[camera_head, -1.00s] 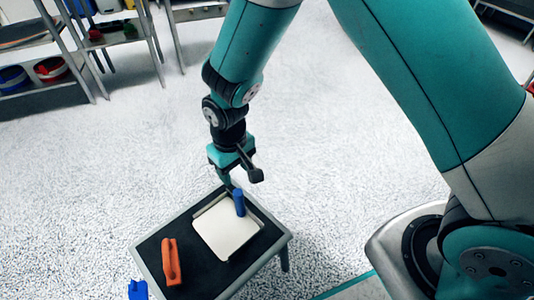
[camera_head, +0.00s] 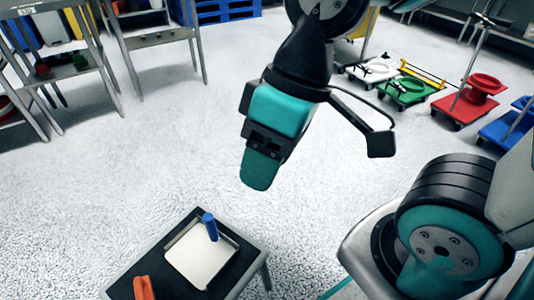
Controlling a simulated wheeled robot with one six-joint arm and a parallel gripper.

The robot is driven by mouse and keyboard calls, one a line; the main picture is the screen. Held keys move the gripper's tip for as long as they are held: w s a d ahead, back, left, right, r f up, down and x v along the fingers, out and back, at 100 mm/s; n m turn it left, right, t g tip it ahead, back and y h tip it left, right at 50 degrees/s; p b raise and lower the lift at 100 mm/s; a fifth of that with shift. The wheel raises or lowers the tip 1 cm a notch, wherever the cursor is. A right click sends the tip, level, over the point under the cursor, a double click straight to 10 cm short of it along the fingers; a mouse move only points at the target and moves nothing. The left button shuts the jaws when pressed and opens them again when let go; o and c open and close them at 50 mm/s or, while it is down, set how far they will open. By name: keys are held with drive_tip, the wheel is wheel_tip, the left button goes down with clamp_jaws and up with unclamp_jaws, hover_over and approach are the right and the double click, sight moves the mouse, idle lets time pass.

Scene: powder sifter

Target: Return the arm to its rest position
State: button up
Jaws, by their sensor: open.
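My gripper (camera_head: 260,170) hangs in the upper middle of the view, raised well clear of the small table and close to the camera. Its teal fingers point down and hold nothing that I can see; from this side the fingers overlap, so the gap between them is hidden. My arm is folded up at the top and right of the view. The small dark-topped table (camera_head: 243,270) stands below. On it lies a white tray (camera_head: 195,258) with a blue handle (camera_head: 210,226) at its far edge. An orange object (camera_head: 143,288) sits at the table's lower left, partly cut off.
Metal shelves (camera_head: 85,65) stand at the upper left. A blue pallet (camera_head: 225,10) is at the back. Coloured wheeled dollies, among them a green one (camera_head: 405,92) and a red one (camera_head: 468,105), stand at the right. The white floor between is clear.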

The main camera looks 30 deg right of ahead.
drive_tip(key=shift+r, duration=0.1)
wheel_tip(320, 180, up, 30)
drive_tip(key=p, duration=3)
